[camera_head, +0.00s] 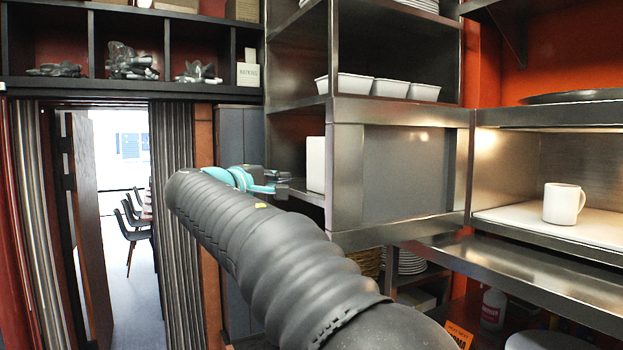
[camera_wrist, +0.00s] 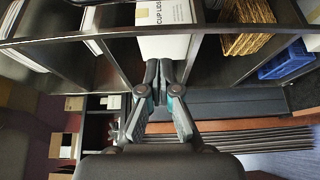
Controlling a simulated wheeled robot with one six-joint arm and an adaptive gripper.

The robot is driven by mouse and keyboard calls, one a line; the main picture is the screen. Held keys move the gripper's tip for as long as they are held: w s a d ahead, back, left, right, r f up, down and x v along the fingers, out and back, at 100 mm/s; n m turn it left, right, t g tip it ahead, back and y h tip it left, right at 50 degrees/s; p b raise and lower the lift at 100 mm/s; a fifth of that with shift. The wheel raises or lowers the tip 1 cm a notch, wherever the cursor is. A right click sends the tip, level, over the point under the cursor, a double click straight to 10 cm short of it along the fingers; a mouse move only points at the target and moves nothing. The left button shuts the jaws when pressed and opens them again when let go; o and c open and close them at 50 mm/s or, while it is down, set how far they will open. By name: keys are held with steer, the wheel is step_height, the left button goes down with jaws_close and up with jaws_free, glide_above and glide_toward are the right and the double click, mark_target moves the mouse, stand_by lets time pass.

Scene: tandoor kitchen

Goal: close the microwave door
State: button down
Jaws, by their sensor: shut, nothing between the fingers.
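I cannot make out a microwave or its door for certain in either view. A flat grey panel in a steel frame (camera_head: 408,172) stands in the middle of the head view; I cannot tell whether it belongs to the microwave. My gripper (camera_head: 276,187) is at the end of my arm, left of this panel and in front of the shelf, apart from the panel in the picture. In the wrist view my gripper (camera_wrist: 159,72) has its fingers together with nothing held, and dark shelving lies beyond.
A white mug (camera_head: 563,203) stands on a pale board in the steel bay at right. White trays (camera_head: 345,85) sit on the upper shelf. A steel counter (camera_head: 520,275) juts out at lower right. A doorway (camera_head: 125,220) opens at left. The wrist view shows a wicker basket (camera_wrist: 245,32).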

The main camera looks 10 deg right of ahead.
steer(key=w+d+p, duration=0.1)
steer(key=w+d, duration=0.2)
steer(key=d, duration=0.5)
steer(key=shift+w+d, duration=0.3)
steer(key=shift+w, duration=0.05)
steer(key=shift+r, duration=0.1)
steer(key=shift+s, duration=0.15)
